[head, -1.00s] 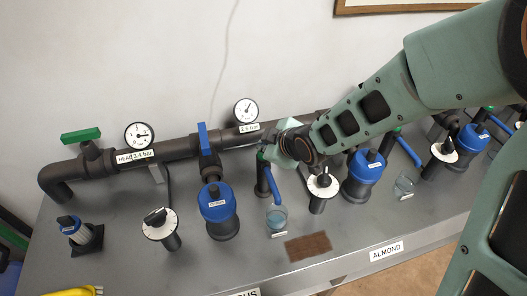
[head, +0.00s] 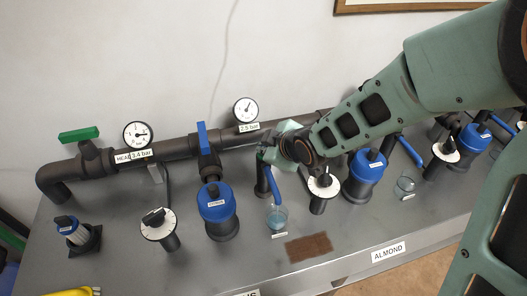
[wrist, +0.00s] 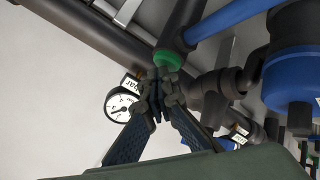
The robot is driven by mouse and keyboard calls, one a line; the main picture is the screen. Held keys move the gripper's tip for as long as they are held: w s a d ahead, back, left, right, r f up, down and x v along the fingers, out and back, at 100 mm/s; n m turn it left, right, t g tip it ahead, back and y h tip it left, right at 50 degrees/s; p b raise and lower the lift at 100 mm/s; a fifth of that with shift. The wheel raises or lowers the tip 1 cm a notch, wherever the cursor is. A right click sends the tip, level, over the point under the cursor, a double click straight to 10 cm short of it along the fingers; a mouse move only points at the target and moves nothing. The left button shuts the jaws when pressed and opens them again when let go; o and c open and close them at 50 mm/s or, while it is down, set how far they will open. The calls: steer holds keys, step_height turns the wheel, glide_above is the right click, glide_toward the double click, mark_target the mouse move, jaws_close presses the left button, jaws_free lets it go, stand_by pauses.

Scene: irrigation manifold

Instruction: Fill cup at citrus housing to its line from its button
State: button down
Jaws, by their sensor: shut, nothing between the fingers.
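The citrus housing (head: 217,208) is a blue-topped filter bowl at the middle left. To its right stands a dark post with a blue spout (head: 274,185). A small clear cup (head: 277,217) stands under the spout with bluish water in it; its line is too small to make out. The green button (wrist: 168,59) tops the post in the wrist view. My gripper (wrist: 160,82) is shut and empty, its fingertips at the button, seemingly touching it. In the head view my gripper (head: 268,150) partly hides the button.
A black pipe with two gauges (head: 246,110) runs along the back. White-dialled knobs (head: 158,223) stand either side of the housing. A second blue housing (head: 365,172) and cup (head: 404,186) are on the right, close below my arm. A brown mat (head: 309,247) lies in front.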

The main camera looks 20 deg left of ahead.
stand_by(0.3)
steer(key=shift+r+p, duration=0.85)
steer(key=shift+r, duration=0.1)
steer(key=shift+r, duration=0.1)
step_height(320, 180, up, 5)
steer(key=p, duration=0.4)
steer(key=shift+p, duration=0.3)
